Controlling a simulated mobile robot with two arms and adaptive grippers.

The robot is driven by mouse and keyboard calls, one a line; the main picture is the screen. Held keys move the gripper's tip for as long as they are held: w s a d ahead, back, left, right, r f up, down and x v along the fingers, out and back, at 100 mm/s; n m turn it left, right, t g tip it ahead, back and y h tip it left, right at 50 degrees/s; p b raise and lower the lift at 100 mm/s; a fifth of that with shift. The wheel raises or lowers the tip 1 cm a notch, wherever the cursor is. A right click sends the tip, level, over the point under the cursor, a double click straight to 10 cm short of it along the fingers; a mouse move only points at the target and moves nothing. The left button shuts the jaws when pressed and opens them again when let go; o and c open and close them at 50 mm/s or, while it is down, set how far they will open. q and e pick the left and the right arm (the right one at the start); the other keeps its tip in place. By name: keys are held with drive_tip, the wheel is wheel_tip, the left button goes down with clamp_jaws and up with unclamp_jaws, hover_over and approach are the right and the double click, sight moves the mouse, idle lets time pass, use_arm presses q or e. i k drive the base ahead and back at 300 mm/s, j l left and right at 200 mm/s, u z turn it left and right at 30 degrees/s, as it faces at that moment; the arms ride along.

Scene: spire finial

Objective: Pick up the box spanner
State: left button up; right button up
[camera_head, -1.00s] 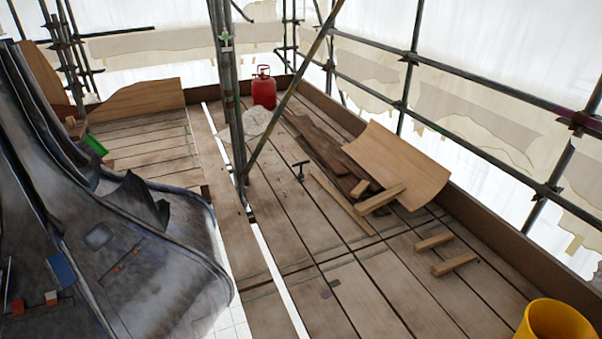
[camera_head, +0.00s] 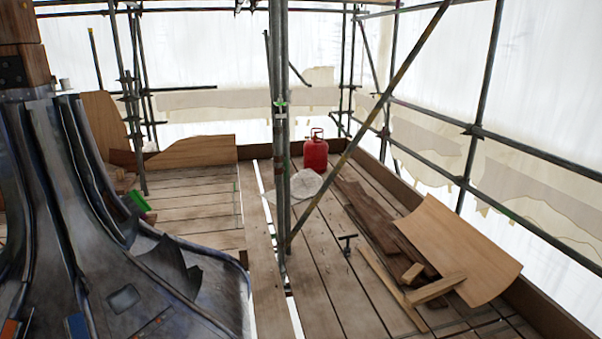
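A small dark T-shaped tool (camera_head: 347,242) rests on the boards right of the scaffold poles, just left of a long loose batten. It may be the box spanner, but it is too small to tell for sure. No other thing in view looks clearly like a box spanner. Neither of my grippers is in view.
Scaffold poles (camera_head: 280,140) and a diagonal brace (camera_head: 375,118) cross the middle. The grey metal spire (camera_head: 120,270) fills the lower left. A red gas bottle (camera_head: 316,154), a pale sack (camera_head: 306,184), a curved wooden sheet (camera_head: 458,252) and timber offcuts (camera_head: 434,287) occupy the deck.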

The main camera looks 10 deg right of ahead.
sight(347, 251)
drive_tip(key=i+l+z, duration=0.1)
drive_tip(key=i+z, duration=0.35)
drive_tip(key=i, duration=1.65)
